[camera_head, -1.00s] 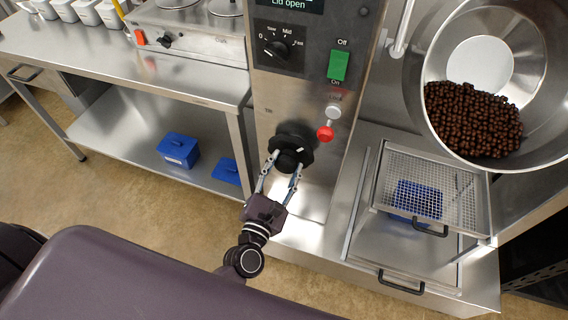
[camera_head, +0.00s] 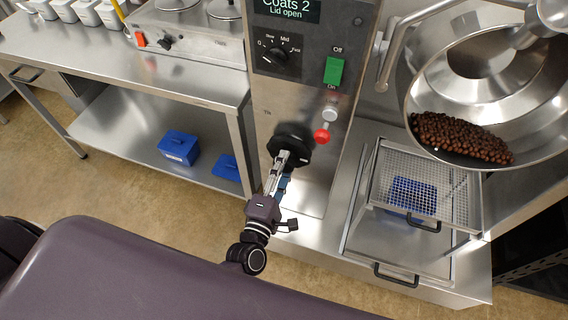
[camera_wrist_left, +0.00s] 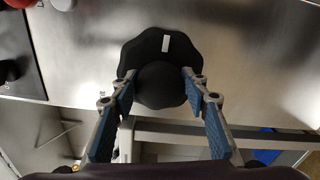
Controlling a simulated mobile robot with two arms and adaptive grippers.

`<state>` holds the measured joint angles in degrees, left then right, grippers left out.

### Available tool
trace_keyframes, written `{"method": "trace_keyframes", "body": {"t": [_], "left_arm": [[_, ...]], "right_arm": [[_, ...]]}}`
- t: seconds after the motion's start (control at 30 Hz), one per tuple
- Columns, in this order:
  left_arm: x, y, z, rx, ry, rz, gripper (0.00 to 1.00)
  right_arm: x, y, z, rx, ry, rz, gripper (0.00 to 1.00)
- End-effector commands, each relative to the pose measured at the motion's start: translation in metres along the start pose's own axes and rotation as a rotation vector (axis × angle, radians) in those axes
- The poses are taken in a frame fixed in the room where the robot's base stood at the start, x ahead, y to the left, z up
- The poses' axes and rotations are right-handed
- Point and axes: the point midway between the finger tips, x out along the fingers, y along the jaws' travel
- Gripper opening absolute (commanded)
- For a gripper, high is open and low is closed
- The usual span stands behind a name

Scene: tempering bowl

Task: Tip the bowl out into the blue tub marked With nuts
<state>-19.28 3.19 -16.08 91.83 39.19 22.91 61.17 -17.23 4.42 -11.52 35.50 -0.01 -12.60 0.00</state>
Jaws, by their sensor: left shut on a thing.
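The steel bowl (camera_head: 440,92) is at the upper right of the head view, its mouth tilted toward me, with a heap of brown round pieces (camera_head: 460,138) lying against its lower rim. Below it, a blue tub (camera_head: 412,196) shows through a wire mesh; I cannot read any marking on it. My left gripper (camera_head: 287,160) is shut on the black knob (camera_head: 290,142) on the front of the machine. In the left wrist view, its two fingers (camera_wrist_left: 160,76) lie on either side of the knob's hub (camera_wrist_left: 162,86). My right gripper is not in view.
The wire mesh tray (camera_head: 459,205) lies between the bowl and the tub. A labelled blue tub (camera_head: 179,148) and a flat blue piece (camera_head: 227,167) are on the lower shelf (camera_head: 115,130). The machine panel has a green switch (camera_head: 334,70) and a red button (camera_head: 321,136).

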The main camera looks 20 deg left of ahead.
Motion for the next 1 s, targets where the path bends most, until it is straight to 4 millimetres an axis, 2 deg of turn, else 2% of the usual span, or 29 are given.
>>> {"method": "trace_keyframes", "body": {"t": [1.0], "left_arm": [[0.002,-0.001,-0.002,0.957,0.003,0.004,0.18]], "right_arm": [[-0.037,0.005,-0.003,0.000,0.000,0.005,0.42]]}}
